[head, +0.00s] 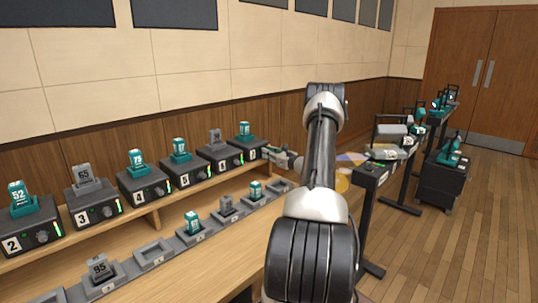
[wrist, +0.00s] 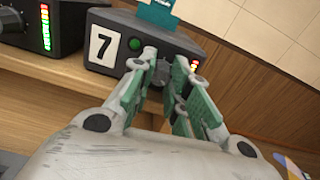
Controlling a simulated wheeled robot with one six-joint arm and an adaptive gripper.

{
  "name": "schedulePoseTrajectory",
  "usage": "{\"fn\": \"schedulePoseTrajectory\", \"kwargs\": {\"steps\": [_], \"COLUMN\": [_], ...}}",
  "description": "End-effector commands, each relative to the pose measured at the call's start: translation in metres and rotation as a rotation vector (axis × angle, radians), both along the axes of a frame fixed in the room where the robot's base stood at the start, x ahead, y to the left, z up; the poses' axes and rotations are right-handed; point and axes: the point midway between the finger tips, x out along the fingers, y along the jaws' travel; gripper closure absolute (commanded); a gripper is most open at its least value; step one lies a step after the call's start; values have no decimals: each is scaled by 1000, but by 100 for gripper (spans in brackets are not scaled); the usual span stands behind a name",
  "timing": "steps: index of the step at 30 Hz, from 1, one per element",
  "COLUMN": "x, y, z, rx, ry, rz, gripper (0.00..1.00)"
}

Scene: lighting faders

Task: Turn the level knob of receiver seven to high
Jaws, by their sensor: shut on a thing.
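Receiver seven (wrist: 122,20) is a dark box with a white number 7 label (wrist: 103,47) and a green round button (wrist: 134,45) in the wrist view. My gripper (wrist: 166,66) is at the right part of its front face, its green-padded fingers shut on the level knob (wrist: 181,82). The knob is mostly hidden between the fingers, so its pointer cannot be read. A small level meter (wrist: 194,66) beside it shows red and orange lights. In the head view my gripper (head: 284,157) reaches the last receiver (head: 252,154) on the right of the shelf.
Other numbered receivers, including receiver two (head: 31,232) and receiver four (head: 145,188), line the wooden shelf (head: 110,232). Below lies a row of grey cradles (head: 153,254), some holding packs. A dark side table (head: 372,175) stands right of my arm. The wooden floor (head: 480,235) at right is open.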

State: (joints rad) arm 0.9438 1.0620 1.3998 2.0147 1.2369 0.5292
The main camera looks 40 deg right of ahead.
Motion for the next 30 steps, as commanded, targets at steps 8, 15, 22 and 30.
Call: {"fn": "schedulePoseTrajectory", "kwargs": {"steps": [8,15,22,30], "x": [0,0,0,-28], "y": [0,0,0,-4], "z": [-1,-1,0,0], "rx": [92,91,90,92], "ry": [8,8,7,7], "rz": [0,0,0,-4], "gripper": [100,71,71,71]}}
